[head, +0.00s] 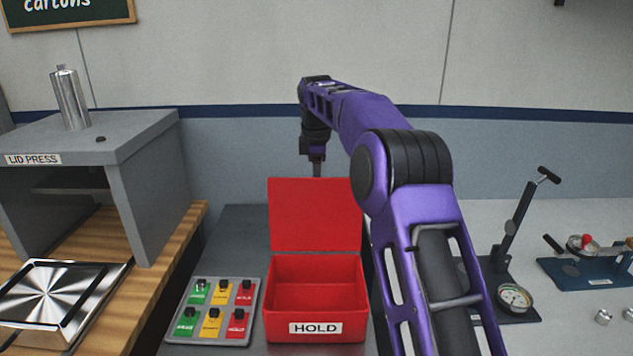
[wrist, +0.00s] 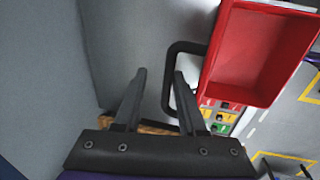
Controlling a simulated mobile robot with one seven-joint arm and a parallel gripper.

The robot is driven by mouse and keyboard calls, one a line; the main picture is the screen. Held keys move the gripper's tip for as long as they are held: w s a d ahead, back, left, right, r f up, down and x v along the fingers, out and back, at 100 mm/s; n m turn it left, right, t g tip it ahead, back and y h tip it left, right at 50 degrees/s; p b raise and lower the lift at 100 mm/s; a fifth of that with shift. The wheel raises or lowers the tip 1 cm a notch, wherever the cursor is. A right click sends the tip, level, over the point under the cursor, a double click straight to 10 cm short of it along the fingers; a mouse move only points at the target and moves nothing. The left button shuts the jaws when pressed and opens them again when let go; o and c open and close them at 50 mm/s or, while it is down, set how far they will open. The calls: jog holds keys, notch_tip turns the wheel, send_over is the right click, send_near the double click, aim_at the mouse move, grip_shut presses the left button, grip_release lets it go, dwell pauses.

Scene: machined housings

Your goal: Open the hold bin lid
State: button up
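The red hold bin (head: 318,300) stands on the grey bench, with a white HOLD label on its front. Its red lid (head: 315,215) stands up at the back edge, and the inside looks empty. The bin also shows at the upper right of the wrist view (wrist: 258,55). A black loop handle (wrist: 172,75) projects beside the bin there, close to my right finger; I cannot tell whether they touch. My gripper (head: 317,170) points down behind the lid's top edge. In the wrist view its two fingers (wrist: 160,75) are apart with nothing clearly held between them.
A panel of green, yellow and red switches (head: 213,311) lies left of the bin. The grey lid press (head: 145,150) stands on a wooden top at left, with a shiny metal tray (head: 60,295) before it. A lever device with a gauge (head: 514,298) stands right of my arm.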

jog(key=shift+o, duration=1.1)
jog(key=shift+w+d+f, duration=0.15)
jog(key=shift+w+d, duration=0.05)
jog(key=shift+o, duration=0.2)
jog(key=shift+f, duration=0.1)
jog(key=shift+s+f, duration=0.15)
jog(key=shift+f, duration=0.05)
jog(key=v, duration=1.3)
jog(key=shift+a, duration=0.2)
jog(key=shift+a, duration=0.1)
